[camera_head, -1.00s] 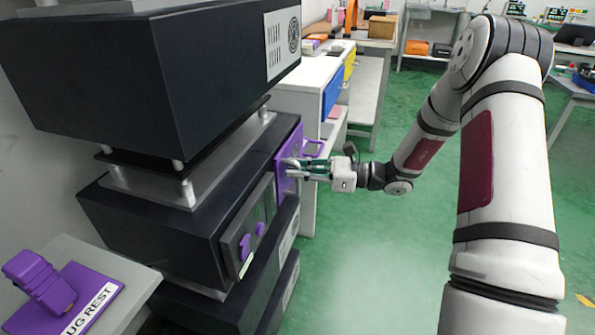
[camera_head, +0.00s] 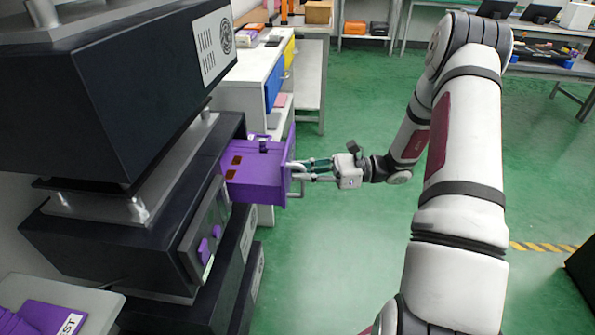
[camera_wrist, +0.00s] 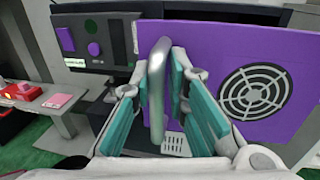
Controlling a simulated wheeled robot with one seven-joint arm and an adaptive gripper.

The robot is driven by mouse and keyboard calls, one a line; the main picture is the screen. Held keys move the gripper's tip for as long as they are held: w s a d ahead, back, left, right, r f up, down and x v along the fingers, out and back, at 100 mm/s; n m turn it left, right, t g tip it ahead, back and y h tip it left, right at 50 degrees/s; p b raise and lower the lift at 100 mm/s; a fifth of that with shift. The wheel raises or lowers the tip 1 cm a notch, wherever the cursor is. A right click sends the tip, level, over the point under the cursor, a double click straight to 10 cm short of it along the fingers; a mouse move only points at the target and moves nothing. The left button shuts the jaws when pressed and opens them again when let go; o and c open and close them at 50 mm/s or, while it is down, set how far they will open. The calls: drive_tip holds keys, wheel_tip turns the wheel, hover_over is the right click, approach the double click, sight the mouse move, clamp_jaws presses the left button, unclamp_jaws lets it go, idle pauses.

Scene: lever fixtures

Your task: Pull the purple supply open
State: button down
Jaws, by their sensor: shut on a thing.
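The purple supply (camera_head: 256,178) is a box-like drawer unit that stands well out from the dark housing (camera_head: 75,225) in the head view. Its purple front with a round fan grille fills the right of the wrist view (camera_wrist: 205,50). A grey metal bar handle (camera_wrist: 158,90) is fixed to that front. My gripper (camera_head: 305,168) is at the front of the unit, its teal-padded fingers (camera_wrist: 170,88) on both sides of the handle and shut on it. The inner end of the unit is hidden in the housing.
A dark panel with purple knobs (camera_head: 208,248) is beside the slot. A dark box (camera_head: 120,90) is stacked above on a grey plate. A purple rest plate (camera_head: 50,315) lies at the lower left. A white cabinet (camera_head: 255,75) stands behind. Green floor at the right is open.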

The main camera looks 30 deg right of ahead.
drive_tip(key=c, duration=1.7)
unclamp_jaws()
drive_tip(key=shift+s+a, duration=0.2)
drive_tip(key=shift+o, duration=0.2)
drive_tip(key=shift+d, duration=0.1)
drive_tip(key=shift+d, duration=0.2)
drive_tip(key=v, duration=1.1)
drive_tip(key=shift+d, duration=0.2)
drive_tip(key=shift+s, duration=0.15)
drive_tip(key=shift+r, duration=0.1)
